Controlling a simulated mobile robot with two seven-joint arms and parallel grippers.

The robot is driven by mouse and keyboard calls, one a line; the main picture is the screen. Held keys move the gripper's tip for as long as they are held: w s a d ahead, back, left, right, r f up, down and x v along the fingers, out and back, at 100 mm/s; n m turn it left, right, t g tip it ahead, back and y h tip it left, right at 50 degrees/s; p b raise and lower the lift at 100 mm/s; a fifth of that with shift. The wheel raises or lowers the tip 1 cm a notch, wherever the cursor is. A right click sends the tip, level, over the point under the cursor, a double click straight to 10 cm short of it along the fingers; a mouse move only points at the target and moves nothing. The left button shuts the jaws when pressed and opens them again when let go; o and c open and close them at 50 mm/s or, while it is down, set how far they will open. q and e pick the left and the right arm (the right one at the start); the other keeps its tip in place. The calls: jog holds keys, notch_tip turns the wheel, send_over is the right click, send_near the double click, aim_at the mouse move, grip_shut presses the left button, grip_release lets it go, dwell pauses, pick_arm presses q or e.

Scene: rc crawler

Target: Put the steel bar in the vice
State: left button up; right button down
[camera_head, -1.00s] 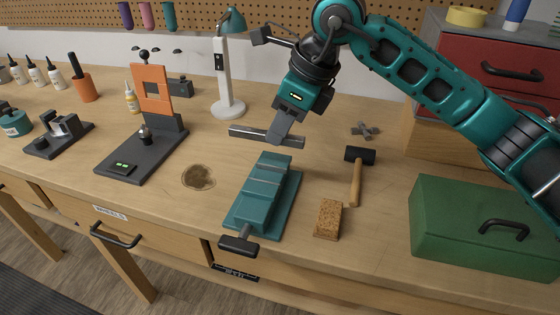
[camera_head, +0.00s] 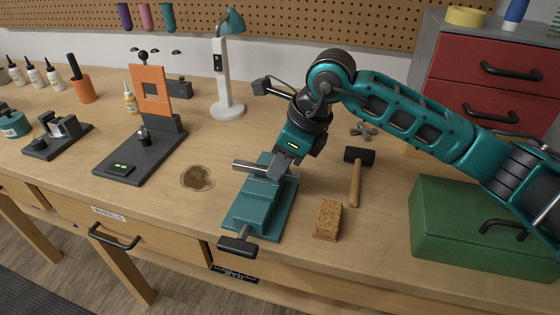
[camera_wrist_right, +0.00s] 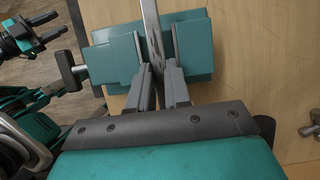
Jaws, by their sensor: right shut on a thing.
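The steel bar (camera_head: 250,166) is a grey flat bar, held level at the top of the teal vice (camera_head: 248,208). In the right wrist view the bar (camera_wrist_right: 150,22) lines up with the gap between the vice's jaws (camera_wrist_right: 113,52); how deep it sits I cannot tell. My right gripper (camera_head: 276,170) is shut on the bar, just above the vice, and hides its right part. It also shows in the right wrist view (camera_wrist_right: 157,70). My left gripper (camera_wrist_right: 48,28) shows only at that view's upper left, empty, fingers apart, away from the vice.
A hammer (camera_head: 356,180) and a cork block (camera_head: 328,219) lie right of the vice. A green toolbox (camera_head: 450,225) is at the front right. A lamp (camera_head: 227,105) stands behind, and an orange stand (camera_head: 152,92) is at left.

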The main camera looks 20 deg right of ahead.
jog(key=shift+f+b, duration=0.4)
jog(key=shift+f, duration=0.1)
jog(key=c, duration=1.1)
grip_release()
jog(key=shift+r, duration=0.1)
jog(key=shift+w+r+p, duration=0.1)
jog(key=shift+r+p, duration=0.45)
jog(key=shift+p, duration=0.15)
jog(key=v, duration=1.2)
jog(key=shift+a, duration=0.1)
